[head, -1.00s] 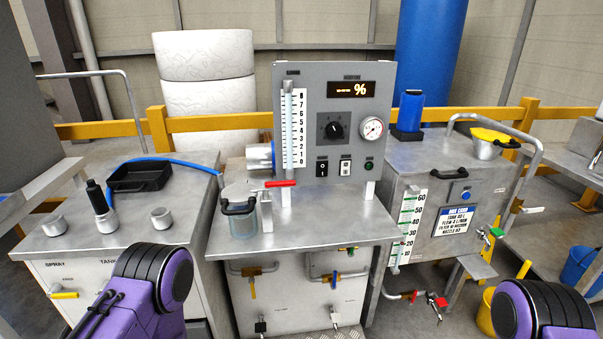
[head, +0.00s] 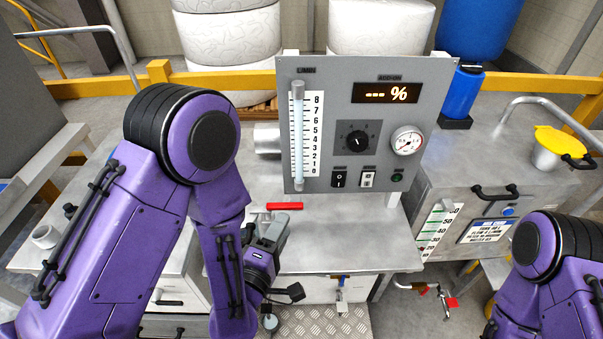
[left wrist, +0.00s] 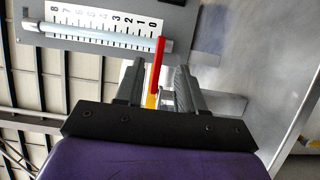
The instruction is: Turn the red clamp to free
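The red clamp (head: 284,206) is a short red lever lying level above the steel table, pointing right in the head view. My left gripper (head: 272,234) is just in front of and below it. In the left wrist view, the gripper (left wrist: 157,80) has its fingers apart, with the red clamp (left wrist: 158,62) showing in line with the gap. I cannot tell whether the lever is between the fingers or just beyond them. My right gripper is out of view; only my right arm shows.
The grey panel (head: 435,95) with scale, dial and gauge (head: 407,142) stands close behind the clamp. The steel tabletop (head: 350,240) is bare to the right. A tank with a black handle (head: 494,191) stands further right.

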